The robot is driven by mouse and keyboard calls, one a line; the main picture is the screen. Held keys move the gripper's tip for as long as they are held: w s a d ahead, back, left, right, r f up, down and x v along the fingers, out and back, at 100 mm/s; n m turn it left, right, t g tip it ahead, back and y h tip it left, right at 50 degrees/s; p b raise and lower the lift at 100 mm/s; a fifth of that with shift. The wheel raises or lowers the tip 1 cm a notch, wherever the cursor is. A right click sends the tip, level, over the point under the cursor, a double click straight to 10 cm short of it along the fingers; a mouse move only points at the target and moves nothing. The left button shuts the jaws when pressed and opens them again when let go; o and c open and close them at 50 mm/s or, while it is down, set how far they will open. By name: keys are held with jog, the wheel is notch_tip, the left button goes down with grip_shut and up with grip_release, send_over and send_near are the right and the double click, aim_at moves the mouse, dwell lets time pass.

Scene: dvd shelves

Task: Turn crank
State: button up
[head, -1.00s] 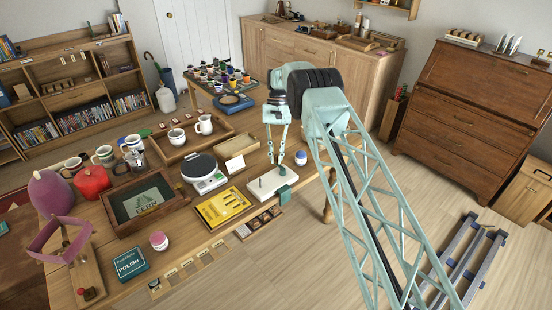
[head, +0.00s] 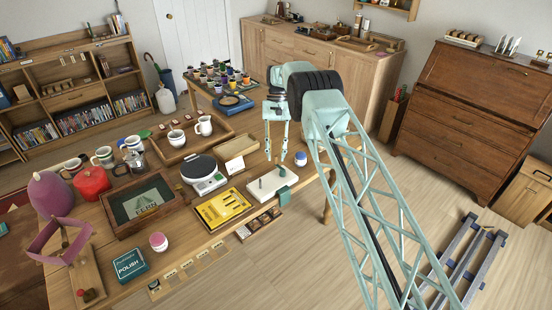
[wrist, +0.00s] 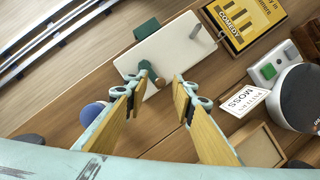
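A white plate device (head: 268,187) lies near the right end of the table. It has a green block (wrist: 147,30) at one edge, a grey peg (wrist: 196,32) and a dark green knob-like part (wrist: 147,70) near the other end. I take this for the crank, but its arm is not clear. My gripper (wrist: 163,88) is open, its two fingers apart, with the knob showing between and just beyond the tips. It also shows in the head view (head: 276,157), upright above the table behind the plate. I cannot tell whether it touches the knob.
A yellow case (head: 222,208) and a scale (head: 203,172) stand left of the plate. A blue-and-white jar (head: 301,158) is close on the right. The table's front edge is near.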

jog(key=shift+v, duration=2.7)
jog(key=shift+r, duration=0.15)
